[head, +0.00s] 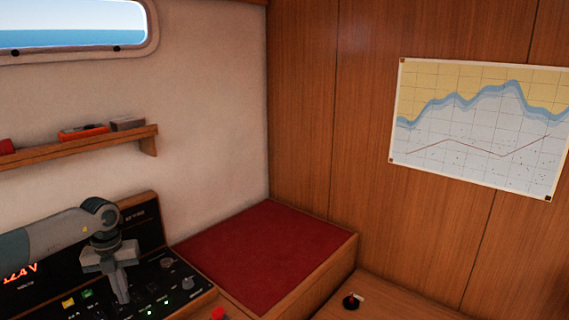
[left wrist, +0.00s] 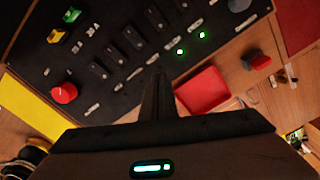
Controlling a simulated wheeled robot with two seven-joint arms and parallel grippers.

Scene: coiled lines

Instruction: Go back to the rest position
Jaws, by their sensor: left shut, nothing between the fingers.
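My left gripper (head: 122,290) comes in from the left in the head view, pointing down in front of the black control panel (head: 150,268). It is shut and nothing shows between its fingers. In the left wrist view the shut fingers (left wrist: 158,98) stand out in front of the panel (left wrist: 85,75), which has switches, lit green lamps and a red knob (left wrist: 64,92). I cannot tell from these views whether the fingertips touch the panel. My right gripper is not in view.
A red-topped bench (head: 262,250) stands right of the panel. A shelf (head: 80,147) with small items hangs on the wall above. A small dark knob (head: 351,301) sits on the wood at the lower right. A red tray (left wrist: 203,92) shows in the left wrist view.

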